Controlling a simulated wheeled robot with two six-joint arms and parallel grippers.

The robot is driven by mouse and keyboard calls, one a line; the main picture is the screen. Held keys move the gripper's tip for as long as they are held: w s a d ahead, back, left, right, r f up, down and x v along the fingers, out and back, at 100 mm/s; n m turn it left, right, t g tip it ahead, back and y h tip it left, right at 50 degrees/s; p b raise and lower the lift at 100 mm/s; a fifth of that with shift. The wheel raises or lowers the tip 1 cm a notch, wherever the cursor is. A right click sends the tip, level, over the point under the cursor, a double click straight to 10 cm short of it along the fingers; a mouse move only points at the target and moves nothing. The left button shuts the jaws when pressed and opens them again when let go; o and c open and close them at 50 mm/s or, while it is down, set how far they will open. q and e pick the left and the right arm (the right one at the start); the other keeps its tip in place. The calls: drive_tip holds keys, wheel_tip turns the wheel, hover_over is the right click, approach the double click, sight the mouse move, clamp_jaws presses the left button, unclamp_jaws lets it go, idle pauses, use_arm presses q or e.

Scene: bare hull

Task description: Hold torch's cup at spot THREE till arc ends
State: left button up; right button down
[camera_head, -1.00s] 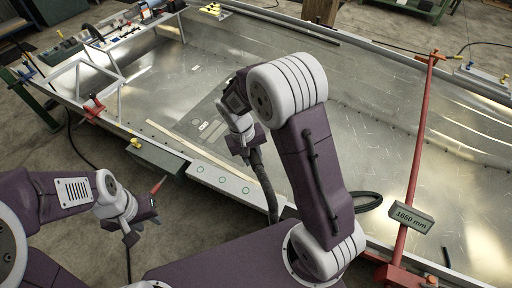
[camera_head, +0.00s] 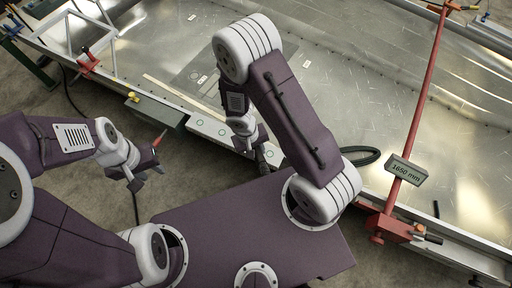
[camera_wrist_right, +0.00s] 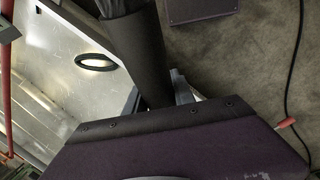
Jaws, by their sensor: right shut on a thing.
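My right gripper (camera_head: 250,140) is shut on the dark torch (camera_head: 262,157), at the right end of the pale strip (camera_head: 208,128) along the hull's near edge. Small green rings mark the strip; I cannot read numbers on them. The wrist view shows the torch as a thick black cylinder (camera_wrist_right: 138,52) running down behind a dark gripper edge. Its cup is hidden, so I cannot tell whether it touches a spot. No arc glow shows. My left gripper (camera_head: 146,178) has its fingers apart, away from the torch and before the strip, with a red pointed tip (camera_head: 160,138) beside it.
The bare metal hull (camera_head: 330,70) fills the back. A red bar (camera_head: 423,90) with a "1650 mm" tag (camera_head: 404,171) crosses it at right. A dark box (camera_head: 157,112) sits at the strip's left end. A black hose loop (camera_head: 360,157) lies near the rim.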

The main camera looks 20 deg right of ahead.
wheel_tip(320, 180, down, 9)
drive_tip(key=b, duration=1)
idle(2.3)
wheel_tip(320, 180, up, 8)
drive_tip(key=p, duration=0.6)
drive_tip(key=shift+d, duration=0.15)
idle(0.3)
